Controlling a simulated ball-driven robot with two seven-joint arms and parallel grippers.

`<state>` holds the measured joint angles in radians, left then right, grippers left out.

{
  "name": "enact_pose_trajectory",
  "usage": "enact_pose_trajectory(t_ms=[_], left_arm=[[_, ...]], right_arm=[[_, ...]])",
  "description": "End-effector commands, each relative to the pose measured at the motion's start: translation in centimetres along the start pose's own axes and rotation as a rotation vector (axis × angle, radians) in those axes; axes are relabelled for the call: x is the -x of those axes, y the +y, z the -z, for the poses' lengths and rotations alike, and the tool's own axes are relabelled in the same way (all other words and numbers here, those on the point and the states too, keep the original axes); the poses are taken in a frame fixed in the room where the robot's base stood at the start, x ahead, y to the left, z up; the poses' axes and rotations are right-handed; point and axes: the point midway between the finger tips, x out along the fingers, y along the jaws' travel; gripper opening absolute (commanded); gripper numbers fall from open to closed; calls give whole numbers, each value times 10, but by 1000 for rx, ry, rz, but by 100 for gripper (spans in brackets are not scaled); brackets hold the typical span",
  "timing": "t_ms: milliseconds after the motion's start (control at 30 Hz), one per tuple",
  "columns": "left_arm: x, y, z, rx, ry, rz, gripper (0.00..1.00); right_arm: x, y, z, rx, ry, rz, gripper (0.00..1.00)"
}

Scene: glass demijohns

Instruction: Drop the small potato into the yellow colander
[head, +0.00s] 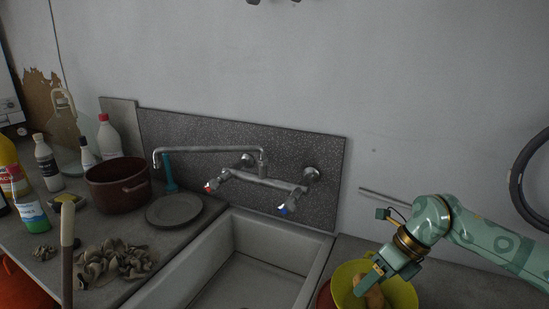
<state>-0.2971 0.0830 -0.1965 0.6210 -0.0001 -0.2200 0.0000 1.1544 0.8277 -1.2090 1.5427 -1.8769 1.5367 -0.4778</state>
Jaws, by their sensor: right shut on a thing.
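The yellow colander (404,294) stands at the lower right, on the counter to the right of the sink, partly cut off by the bottom edge. My right gripper (372,284) reaches in from the right, over the colander, pointing down and left. It is shut on a small brownish potato (375,297), which shows at the fingertips in front of the colander's inside. I cannot tell how far the potato is from the colander's bottom. My left gripper is not in view.
The sink (262,280) lies left of the colander, under a wall tap (262,178). A reddish thing (324,297) shows beside the colander. A dark red pot (118,188), a grey plate (174,210) and several bottles stand on the left counter.

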Motion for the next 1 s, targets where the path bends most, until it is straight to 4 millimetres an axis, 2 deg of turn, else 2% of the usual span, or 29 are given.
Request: enact_pose_trajectory(t_ms=[100, 200, 367, 567, 800, 1000], left_arm=[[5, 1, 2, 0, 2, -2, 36], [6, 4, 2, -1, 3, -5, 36], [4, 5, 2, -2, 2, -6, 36], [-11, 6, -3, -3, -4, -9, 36], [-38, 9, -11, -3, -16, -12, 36], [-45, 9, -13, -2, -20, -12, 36]], right_arm=[[15, -24, 4, -223, -108, 71, 31], [24, -38, 5, -349, -171, 112, 31], [28, -49, 7, -436, -212, 137, 31], [12, -57, 12, -443, -212, 138, 31], [-16, -71, 22, -444, -209, 138, 31], [-24, -74, 24, -442, -211, 138, 31]])
